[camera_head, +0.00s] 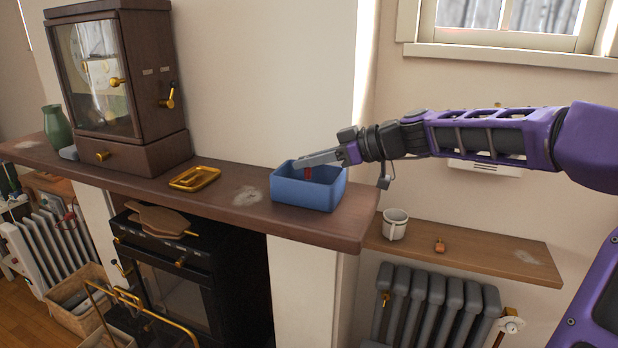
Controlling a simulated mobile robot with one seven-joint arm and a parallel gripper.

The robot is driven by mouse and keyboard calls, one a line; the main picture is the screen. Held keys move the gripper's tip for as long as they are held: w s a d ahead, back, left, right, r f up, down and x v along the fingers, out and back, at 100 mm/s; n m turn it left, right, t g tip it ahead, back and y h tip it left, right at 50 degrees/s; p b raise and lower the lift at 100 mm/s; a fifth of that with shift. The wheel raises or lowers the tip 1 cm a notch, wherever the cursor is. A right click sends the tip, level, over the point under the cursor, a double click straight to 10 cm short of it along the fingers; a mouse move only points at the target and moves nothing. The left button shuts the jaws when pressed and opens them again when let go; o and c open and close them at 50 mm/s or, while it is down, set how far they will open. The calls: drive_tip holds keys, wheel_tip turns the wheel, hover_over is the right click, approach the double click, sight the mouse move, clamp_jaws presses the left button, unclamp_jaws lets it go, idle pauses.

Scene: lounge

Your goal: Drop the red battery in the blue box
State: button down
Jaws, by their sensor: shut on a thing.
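The blue box (310,194) stands on the right part of the dark wooden mantel shelf, open at the top. My gripper (305,164) reaches in from the right and is over the box's opening. It is shut on the red battery (308,173), which hangs below the fingers at the box's opening. The battery is small in the picture and partly hidden by the gripper. I cannot tell whether it touches the box.
A brass tray (195,178) lies left of the box on the mantel (232,207). A wooden clock (118,90) and a green vase (56,129) stand further left. A white mug (395,224) and a small orange-brown object (440,246) sit on the lower shelf at right.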

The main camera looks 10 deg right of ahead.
sight(309, 175)
drive_tip(key=shift+f, duration=1.7)
drive_tip(key=c, duration=0.8)
unclamp_jaws()
drive_tip(key=shift+c, duration=0.2)
drive_tip(key=shift+r, duration=0.1)
drive_tip(key=v, duration=1.2)
